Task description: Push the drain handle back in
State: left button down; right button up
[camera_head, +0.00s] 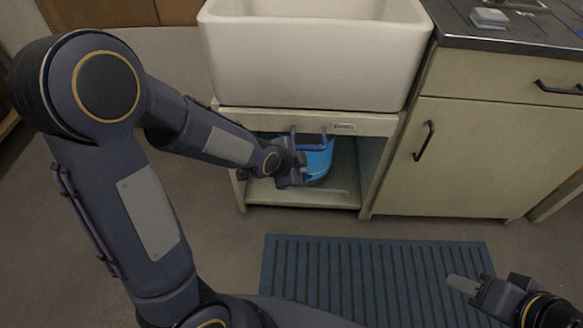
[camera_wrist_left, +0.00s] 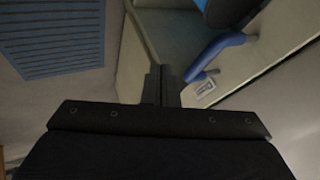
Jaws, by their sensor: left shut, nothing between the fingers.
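The drain handle (camera_head: 312,146) is a dark blue bar standing out from the cabinet rail under the white sink. In the left wrist view the blue handle (camera_wrist_left: 218,52) curves out of the pale panel, just right of my fingertips. My left gripper (camera_head: 303,168) is shut and empty, just below and left of the handle; its closed fingers (camera_wrist_left: 161,84) show in the wrist view. I cannot tell whether they touch the handle. My arm hides part of the rail. My right gripper (camera_head: 464,285) is low at the right, far from the sink; its finger opening is unclear.
A bright blue container (camera_head: 320,162) stands in the open cabinet bay behind my left gripper. The white sink (camera_head: 315,60) is above. A closed cabinet door (camera_head: 465,160) with a black handle is to the right. A ribbed blue mat (camera_head: 370,270) lies on the floor.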

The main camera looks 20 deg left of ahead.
pick_arm(q)
jog(key=shift+w+a+f+b, duration=0.1)
jog(key=shift+w+f, duration=0.05)
jog(key=shift+w, duration=0.7)
jog(key=shift+w+a+f+b, duration=0.1)
jog(key=shift+w+f+b, duration=0.1)
jog(key=shift+w, duration=0.65)
jog(key=shift+w+a+f+b, duration=0.1)
jog(key=shift+w+f, duration=0.05)
jog(key=shift+w, duration=0.7)
jog(key=shift+w, duration=0.1)
jog(key=w, duration=0.2)
jog(key=w+a, duration=0.1)
jog(key=shift+w+a+f, duration=0.1)
jog(key=shift+w, duration=0.55)
jog(key=shift+r, duration=0.2)
jog(key=shift+b, duration=0.3)
